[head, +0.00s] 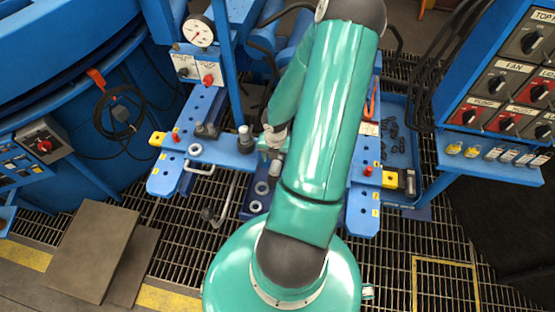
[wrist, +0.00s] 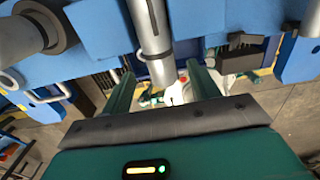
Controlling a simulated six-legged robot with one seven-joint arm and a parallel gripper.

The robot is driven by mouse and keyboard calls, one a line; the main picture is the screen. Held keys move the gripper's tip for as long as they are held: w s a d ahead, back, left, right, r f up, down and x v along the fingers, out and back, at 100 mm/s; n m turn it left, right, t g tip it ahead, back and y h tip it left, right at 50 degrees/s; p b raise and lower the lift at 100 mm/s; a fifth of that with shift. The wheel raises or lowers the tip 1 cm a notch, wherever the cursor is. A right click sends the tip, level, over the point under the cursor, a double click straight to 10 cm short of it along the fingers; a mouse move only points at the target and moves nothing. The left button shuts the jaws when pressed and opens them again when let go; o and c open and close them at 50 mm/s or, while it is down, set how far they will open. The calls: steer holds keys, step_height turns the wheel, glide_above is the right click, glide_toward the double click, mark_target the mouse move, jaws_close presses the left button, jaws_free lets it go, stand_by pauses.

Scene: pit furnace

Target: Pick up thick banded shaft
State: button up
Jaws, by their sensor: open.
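A thick grey shaft with a dark band (wrist: 153,40) stands out in the wrist view, running down from the top edge between my two fingers. My gripper (wrist: 160,88) is open, with one teal finger on each side of the shaft and a visible gap to each. I cannot tell how deep the shaft sits between them. In the head view my gripper (head: 268,141) is at the blue fixture, partly hidden by my arm.
A blue fixture plate (head: 222,151) holds several rings and posts. A dark-ringed grey cylinder (wrist: 38,32) is at left in the wrist view. A pressure gauge (head: 199,31) stands behind, and a switch panel (head: 510,75) is at right. Grating (head: 420,230) lies open at front right.

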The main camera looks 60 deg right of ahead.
mark_target(276, 163)
step_height(276, 163, down, 4)
steer(key=shift+r, duration=0.25)
steer(key=shift+c, duration=0.4)
jaws_close()
steer(key=shift+r, duration=0.1)
